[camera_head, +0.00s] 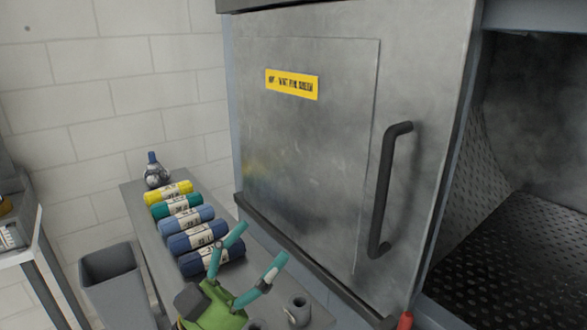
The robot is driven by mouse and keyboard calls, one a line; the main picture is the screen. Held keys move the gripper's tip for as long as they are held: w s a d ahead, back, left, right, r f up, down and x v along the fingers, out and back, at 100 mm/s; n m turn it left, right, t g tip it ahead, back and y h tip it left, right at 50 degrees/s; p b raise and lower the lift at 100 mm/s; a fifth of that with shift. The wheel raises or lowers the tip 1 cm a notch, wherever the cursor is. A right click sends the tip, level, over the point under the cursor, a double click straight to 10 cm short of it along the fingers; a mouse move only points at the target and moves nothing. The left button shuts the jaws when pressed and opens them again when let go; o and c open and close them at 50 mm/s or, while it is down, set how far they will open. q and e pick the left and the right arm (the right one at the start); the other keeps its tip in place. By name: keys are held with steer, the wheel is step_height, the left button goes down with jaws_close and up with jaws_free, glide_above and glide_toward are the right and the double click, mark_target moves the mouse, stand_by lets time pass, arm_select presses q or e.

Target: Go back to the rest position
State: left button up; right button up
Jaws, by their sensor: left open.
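My left gripper (246,262) shows at the bottom middle, a green body with two teal fingers spread apart. It is open, with nothing between its fingers. It is in front of a narrow grey shelf (134,197) and near the row of rolls on it. My right gripper is out of view.
Several labelled rolls, including a yellow one (168,192), lie on the shelf with a small blue-capped bottle (155,172). A steel washer door (305,160) with a dark handle (386,190) is at right, beside an open chamber (520,260). A grey bin (115,285) is at lower left.

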arm_select(q)
steer(key=w+a+f+n+t+y, duration=0.4)
steer(key=a+f+n+y, duration=0.35)
steer(key=n+y, duration=0.45)
steer(key=s+a+f+n+g+y, duration=0.2)
steer(key=s+a+f+g+y, duration=0.15)
steer(key=f, duration=0.45)
steer(key=s+a+f+n+g+y, duration=0.1)
steer(key=s+a+f+g+y, duration=0.15)
steer(key=a+f+y, duration=0.4)
steer(key=s+d+f+g+h, duration=0.2)
steer(key=s+f+g+h, duration=0.2)
steer(key=s+f+g, duration=0.95)
steer(key=s+f+m+t, duration=0.1)
steer(key=s+f, duration=0.2)
steer(key=f, duration=0.9)
steer(key=s+f, duration=0.4)
steer(key=f, duration=0.9)
steer(key=s+a+f, duration=0.2)
steer(key=s+f, duration=1.1)
steer(key=s, duration=0.1)
steer(key=shift+s+a+f+g, duration=0.15)
steer(key=shift+f+g, duration=0.1)
steer(key=shift+g, duration=0.1)
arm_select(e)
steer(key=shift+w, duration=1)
